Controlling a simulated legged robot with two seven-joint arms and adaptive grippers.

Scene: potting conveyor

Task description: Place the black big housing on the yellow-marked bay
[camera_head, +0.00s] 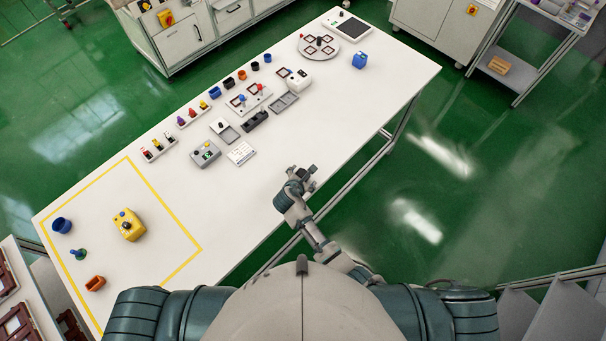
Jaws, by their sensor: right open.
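A small black cup-shaped housing (228,83) stands in the row of coloured cups along the far edge of the white table. It looks like the black big housing, but it is small in view. The yellow-marked bay (165,203) is a yellow tape outline at the left end of the table. In it are a yellow container (128,225), a blue cup (62,226), a green and blue piece (78,254) and an orange piece (95,284). My right gripper (307,172) is open and empty at the table's near edge, well apart from the cups. My left gripper is not in view.
A grey box (205,153), a white card (241,153) and a dark block (255,120) lie mid-table. The table's near middle is clear.

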